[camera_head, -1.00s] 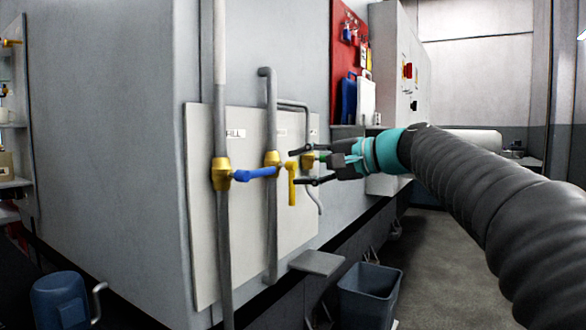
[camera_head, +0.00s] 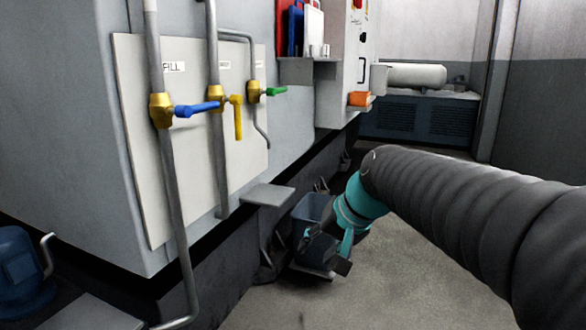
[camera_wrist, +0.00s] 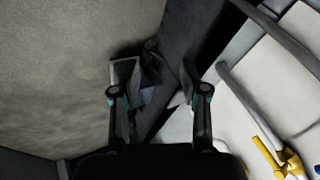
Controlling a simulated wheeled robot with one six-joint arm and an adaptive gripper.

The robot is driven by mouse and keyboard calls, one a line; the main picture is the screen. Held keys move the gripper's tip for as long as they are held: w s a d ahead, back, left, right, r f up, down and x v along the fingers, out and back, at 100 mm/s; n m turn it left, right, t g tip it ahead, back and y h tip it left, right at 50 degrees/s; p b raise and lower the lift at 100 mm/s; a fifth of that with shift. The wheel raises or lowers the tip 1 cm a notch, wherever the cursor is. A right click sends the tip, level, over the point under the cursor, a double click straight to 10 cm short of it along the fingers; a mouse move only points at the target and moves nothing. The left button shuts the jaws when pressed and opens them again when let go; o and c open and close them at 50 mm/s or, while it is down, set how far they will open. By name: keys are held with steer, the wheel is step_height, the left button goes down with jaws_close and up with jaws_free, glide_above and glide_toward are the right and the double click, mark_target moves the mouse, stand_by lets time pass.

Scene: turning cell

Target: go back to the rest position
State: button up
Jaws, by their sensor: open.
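My gripper (camera_head: 325,256) hangs low at the end of my arm, in front of the blue-grey bin (camera_head: 312,208) in the head view. Its fingers are apart and empty, and they also show spread in the wrist view (camera_wrist: 154,82). It is below and to the right of the valves, touching none of them. On the pale panel, the blue valve handle (camera_head: 197,108) and the green valve handle (camera_head: 277,91) lie roughly level. The yellow valve handle (camera_head: 238,118) points down, and a yellow valve also shows in the wrist view (camera_wrist: 268,154).
A small grey ledge (camera_head: 268,194) sticks out below the panel. A blue motor-like unit (camera_head: 18,265) is at the lower left. The floor (camera_head: 390,285) around my gripper's right is clear.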

steer(key=s+d+f+n+h+p, duration=0.1)
steer(key=s+d+f+h, duration=0.1)
steer(key=s+d, duration=0.3)
steer(key=s+d+f+h+p, duration=0.2)
steer(key=s+d, duration=0.4)
steer(key=s, duration=0.8)
steer(key=shift+s+f+n+t+h, duration=0.15)
steer(key=shift+f+n+t+h, duration=0.2)
steer(key=shift+f, duration=0.25)
steer(key=shift+a, duration=0.15)
